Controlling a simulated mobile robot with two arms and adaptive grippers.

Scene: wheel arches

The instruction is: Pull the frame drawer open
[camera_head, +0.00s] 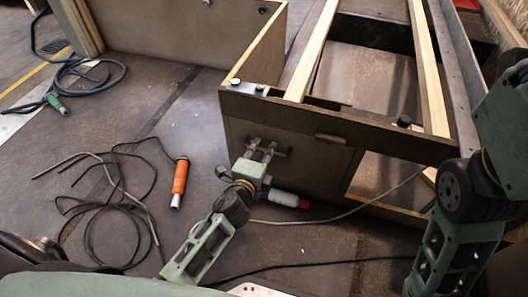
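The wooden frame (400,144) stands at the upper right, with a dark drawer front (300,175) under its front rail. The drawer front looks flush with the frame. My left gripper (262,148) is at the handle, its two fingers spread apart with a gap between them. The fingers hide part of the handle, and I cannot tell whether they touch it. My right arm shows at the right edge, but its gripper is out of view.
An orange-handled tool (180,182) and loose dark cables (105,200) lie on the floor at left. A white cylinder with a red end (286,199) lies below the drawer front. A green-ended cable (57,104) lies farther back. Floor between is open.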

